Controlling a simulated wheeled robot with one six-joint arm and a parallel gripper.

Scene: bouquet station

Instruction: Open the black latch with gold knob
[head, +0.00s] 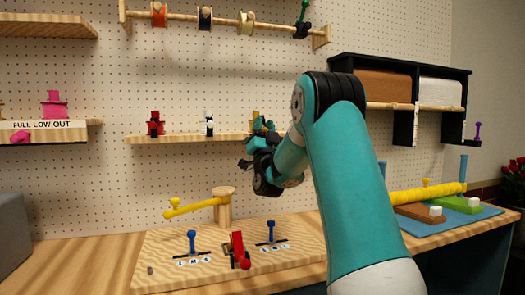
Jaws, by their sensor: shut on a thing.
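The latch with the gold knob (255,114) is at the right end of the middle wall shelf. Only a small gold part shows above my gripper; its black body is hidden behind the gripper and wrist. My gripper (260,125) is at this latch, shut on its gold knob. The fingertips are small and partly hidden, so the exact grip on the knob and the latch's position cannot be made out.
The middle shelf (185,138) also holds a red-and-black latch (155,124) and a black-and-white latch (209,124). Below stand a yellow lever on a wooden post (222,207), blue-knobbed levers (192,241) and a red device (238,249). A spool rod (220,19) hangs above.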

